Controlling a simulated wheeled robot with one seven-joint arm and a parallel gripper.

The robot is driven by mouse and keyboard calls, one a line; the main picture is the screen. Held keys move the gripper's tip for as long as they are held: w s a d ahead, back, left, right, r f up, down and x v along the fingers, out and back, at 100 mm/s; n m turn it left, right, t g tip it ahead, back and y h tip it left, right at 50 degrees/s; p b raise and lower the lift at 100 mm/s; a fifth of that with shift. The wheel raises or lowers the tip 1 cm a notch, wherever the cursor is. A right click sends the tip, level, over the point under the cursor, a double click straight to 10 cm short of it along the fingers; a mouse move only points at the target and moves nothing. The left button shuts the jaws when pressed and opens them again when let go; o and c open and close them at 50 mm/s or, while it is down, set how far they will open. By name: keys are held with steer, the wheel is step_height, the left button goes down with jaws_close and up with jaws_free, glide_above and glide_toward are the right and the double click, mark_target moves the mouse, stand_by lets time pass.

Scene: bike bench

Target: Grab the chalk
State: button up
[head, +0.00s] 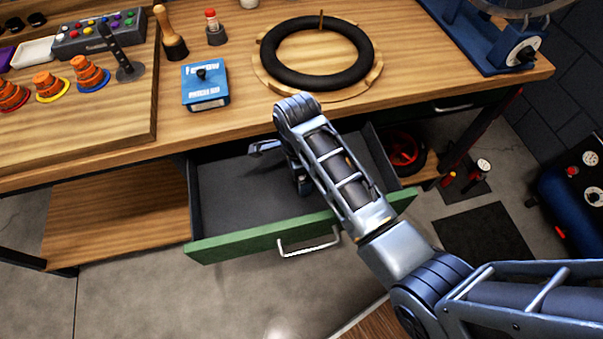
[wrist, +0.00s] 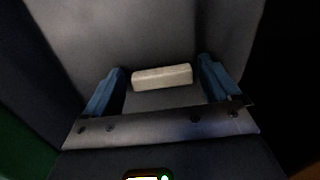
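The chalk (wrist: 162,77) is a pale, off-white stick lying on the dark grey floor of the open drawer. In the wrist view it lies crosswise between the two blue fingers of my gripper (wrist: 162,88), with a gap at each end. My gripper is open and holds nothing. In the head view my gripper (head: 268,150) is inside the green-fronted drawer (head: 230,241), and the chalk does not show there, probably behind my arm.
The drawer's side walls stand close around my gripper. The workbench top (head: 235,128) is above, with a blue box (head: 205,88) and a black tyre (head: 316,84) on it. The drawer floor to the left looks bare.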

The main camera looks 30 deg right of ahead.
steer(key=c, duration=0.8)
steer(key=shift+r, duration=0.1)
steer(key=shift+c, duration=0.2)
